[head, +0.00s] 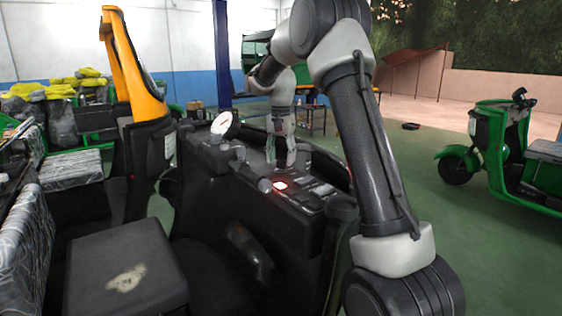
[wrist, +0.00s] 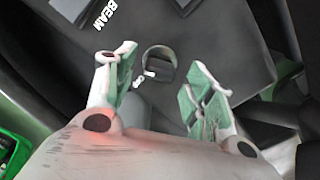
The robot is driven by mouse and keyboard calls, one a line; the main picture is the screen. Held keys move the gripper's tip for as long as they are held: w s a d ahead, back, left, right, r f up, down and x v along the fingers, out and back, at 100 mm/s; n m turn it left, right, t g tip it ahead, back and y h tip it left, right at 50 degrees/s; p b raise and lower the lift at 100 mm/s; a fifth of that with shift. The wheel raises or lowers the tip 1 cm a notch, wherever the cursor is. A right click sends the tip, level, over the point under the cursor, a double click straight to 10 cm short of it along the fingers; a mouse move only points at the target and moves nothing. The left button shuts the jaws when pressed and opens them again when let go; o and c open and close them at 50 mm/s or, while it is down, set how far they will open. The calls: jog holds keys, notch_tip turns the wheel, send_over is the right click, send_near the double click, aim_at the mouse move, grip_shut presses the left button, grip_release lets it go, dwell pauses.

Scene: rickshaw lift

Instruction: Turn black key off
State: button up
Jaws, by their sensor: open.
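The black key (wrist: 158,50) shows in the wrist view as a dark loop-shaped piece on the black dashboard (wrist: 225,40), with small white lettering beside it. My gripper (wrist: 163,66) is open, with one green-padded finger to the left of the key and the other to the right. The fingers appear apart from it. In the head view my wrist points down over the dashboard (head: 235,170); the fingertips and the key cannot be made out there.
A yellow-orange post (head: 135,65) rises farther left. A green rickshaw (head: 490,150) stands at right, with open floor before it.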

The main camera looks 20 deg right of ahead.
jog(key=shift+f, duration=0.85)
jog(key=c, duration=1)
jog(key=shift+n, duration=0.3)
jog(key=n, duration=0.5)
jog(key=shift+n, duration=0.3)
jog(key=n, duration=0.5)
jog(key=shift+n, duration=0.3)
